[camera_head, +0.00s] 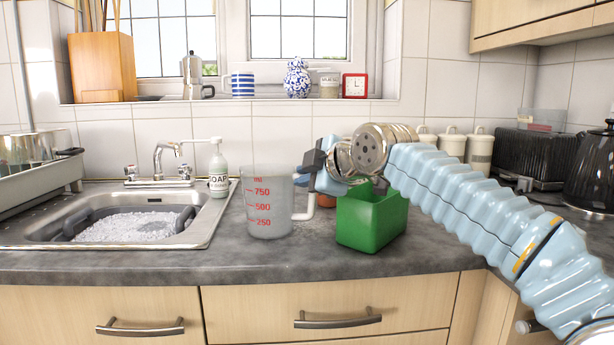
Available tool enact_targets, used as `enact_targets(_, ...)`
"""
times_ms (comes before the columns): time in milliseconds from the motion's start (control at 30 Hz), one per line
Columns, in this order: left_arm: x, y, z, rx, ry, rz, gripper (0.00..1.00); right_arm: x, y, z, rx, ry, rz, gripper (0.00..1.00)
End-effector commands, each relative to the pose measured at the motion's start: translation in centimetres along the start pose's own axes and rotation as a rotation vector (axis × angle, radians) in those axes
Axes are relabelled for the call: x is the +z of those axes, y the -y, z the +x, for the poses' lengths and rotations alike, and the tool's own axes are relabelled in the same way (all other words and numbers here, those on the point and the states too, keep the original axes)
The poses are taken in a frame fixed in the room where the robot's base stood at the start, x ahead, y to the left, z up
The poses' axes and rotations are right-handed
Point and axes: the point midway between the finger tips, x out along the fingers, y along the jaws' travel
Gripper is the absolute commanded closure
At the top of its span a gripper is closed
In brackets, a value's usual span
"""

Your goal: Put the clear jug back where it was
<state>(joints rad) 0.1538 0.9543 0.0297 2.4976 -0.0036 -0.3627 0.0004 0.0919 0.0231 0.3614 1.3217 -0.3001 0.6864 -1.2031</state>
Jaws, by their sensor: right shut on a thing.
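The clear jug (268,205) with red markings stands upright at the counter's middle, right of the sink. Its handle points right. My right gripper (311,178), on a pale blue sleeved arm from the right, is shut at the jug's handle (308,205). Its fingers are partly hidden by the gripper body and the jug. I cannot tell whether the jug's base touches the counter. My left gripper is not in view.
A green open box (371,226) stands right of the jug, under my right wrist. The sink (130,222) with suds and a soap bottle (218,170) are on the left. Canisters (452,144), a toaster (534,155) and a black kettle (592,170) stand at the right.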

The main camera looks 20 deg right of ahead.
Motion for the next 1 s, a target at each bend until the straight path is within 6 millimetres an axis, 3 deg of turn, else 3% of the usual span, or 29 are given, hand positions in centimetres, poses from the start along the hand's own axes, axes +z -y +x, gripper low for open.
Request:
enact_targets(33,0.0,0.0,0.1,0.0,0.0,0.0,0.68,0.0,0.1,0.0,0.0,0.0,0.0,0.8)
enact_targets(167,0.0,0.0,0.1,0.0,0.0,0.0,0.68,0.0,0.1,0.0,0.0,0.0,0.0,0.6)
enact_targets(533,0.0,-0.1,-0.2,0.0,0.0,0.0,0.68,-0.1,-0.3,-0.3,0.001,0.0,0.0,0.59)
enact_targets(667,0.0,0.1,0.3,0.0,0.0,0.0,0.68,0.0,-0.2,-2.5,0.004,0.001,0.0,0.59)
enact_targets(1000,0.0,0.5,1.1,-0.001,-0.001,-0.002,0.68,-0.1,-0.2,-10.0,0.003,0.0,-0.001,0.59)
